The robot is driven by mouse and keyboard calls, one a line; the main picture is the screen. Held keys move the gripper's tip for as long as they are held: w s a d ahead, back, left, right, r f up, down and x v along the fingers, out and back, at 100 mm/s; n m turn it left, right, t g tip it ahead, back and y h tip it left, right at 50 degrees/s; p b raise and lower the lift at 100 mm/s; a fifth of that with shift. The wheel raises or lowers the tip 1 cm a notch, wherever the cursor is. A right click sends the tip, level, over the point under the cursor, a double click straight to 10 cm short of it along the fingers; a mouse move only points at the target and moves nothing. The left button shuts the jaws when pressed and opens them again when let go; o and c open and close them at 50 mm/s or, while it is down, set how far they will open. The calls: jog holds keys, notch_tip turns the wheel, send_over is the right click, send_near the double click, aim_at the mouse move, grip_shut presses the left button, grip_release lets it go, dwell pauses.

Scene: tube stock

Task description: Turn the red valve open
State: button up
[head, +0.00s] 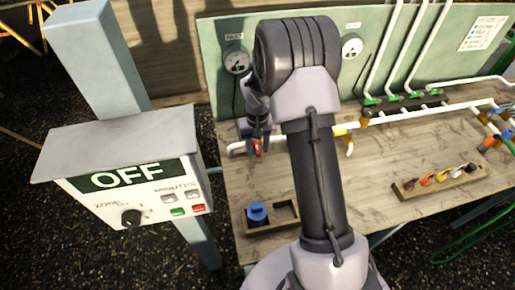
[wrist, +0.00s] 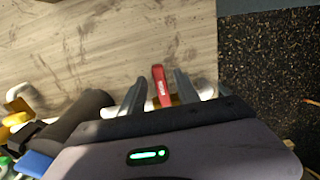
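The red valve (wrist: 158,85) is a flat lever handle on a white pipe (wrist: 195,91), seen in the wrist view. It points away from the pipe over the wooden bench. My gripper (wrist: 160,78) is open, with one finger on each side of the lever and a gap visible on both sides. In the head view the red valve (head: 257,147) shows just below my gripper (head: 257,136), at the left part of the pipe. My arm and gripper hide part of the pipe there.
A grey control box (head: 120,165) reading OFF stands left of the bench (head: 380,165). A small wooden tray (head: 272,229) holds a blue part at the front. A rack (head: 440,182) of small coloured parts lies right. A green panel (head: 215,60) with gauges stands behind.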

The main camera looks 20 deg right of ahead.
jog(key=shift+f, duration=0.1)
grip_shut()
dwell(1.4)
